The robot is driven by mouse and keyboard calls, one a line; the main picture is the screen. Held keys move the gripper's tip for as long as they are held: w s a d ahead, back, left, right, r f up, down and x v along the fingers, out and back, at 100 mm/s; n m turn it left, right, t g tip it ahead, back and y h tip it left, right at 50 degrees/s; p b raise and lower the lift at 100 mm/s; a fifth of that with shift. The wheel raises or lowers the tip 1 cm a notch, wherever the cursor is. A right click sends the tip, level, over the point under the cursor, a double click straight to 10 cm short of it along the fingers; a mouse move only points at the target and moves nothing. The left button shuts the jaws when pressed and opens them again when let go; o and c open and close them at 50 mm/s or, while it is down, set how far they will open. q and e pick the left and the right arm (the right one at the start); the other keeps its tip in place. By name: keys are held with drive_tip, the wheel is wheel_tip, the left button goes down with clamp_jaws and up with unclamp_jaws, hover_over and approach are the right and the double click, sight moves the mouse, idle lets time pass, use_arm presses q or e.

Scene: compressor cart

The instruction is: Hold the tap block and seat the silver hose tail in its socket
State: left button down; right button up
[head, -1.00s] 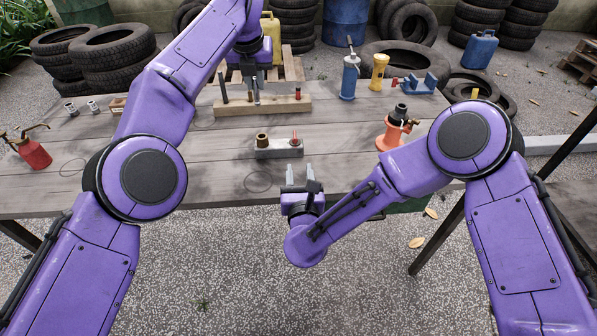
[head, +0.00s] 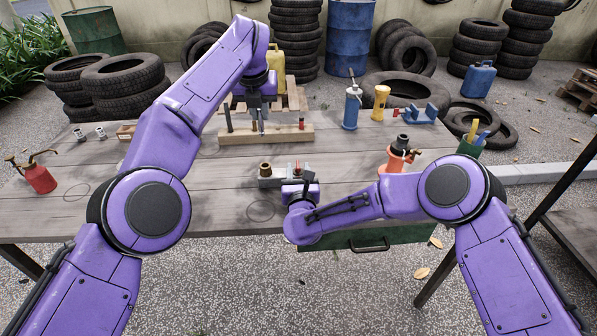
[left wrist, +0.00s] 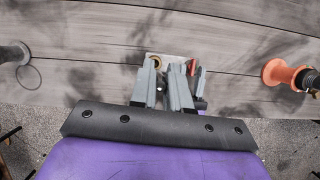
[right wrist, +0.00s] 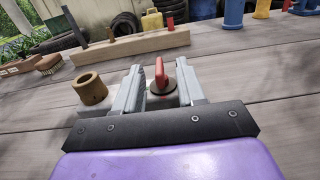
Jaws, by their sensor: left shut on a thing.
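The grey tap block (head: 268,182) lies on the table, with a brass socket (head: 265,168) at its left end and a red tap lever (head: 298,167) at its right. In the right wrist view the socket (right wrist: 91,88) is left of my fingers and the red lever (right wrist: 160,73) is between them. My right gripper (head: 303,178) is open at the block's right end. My left gripper (head: 259,122) is over the wooden rack, shut on the silver hose tail, which its fingers mostly hide. In the left wrist view my left fingers (left wrist: 168,82) overlap the block.
The wooden rack (head: 285,135) with pegs stands behind the block. An orange fitting (head: 395,160), blue bottle (head: 351,108) and yellow torch (head: 379,103) stand to the right. A red oil can (head: 40,178) is at far left. Bare table lies around the block.

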sight(262, 135)
clamp_jaws()
use_arm(q)
wheel_tip(262, 135, down, 3)
drive_tip(key=m+h, duration=0.1)
drive_tip(key=m, duration=0.2)
wheel_tip(262, 135, down, 10)
drive_tip(key=shift+w+r, duration=0.1)
drive_tip(key=shift+w, duration=0.05)
drive_tip(key=c, duration=1.1)
unclamp_jaws()
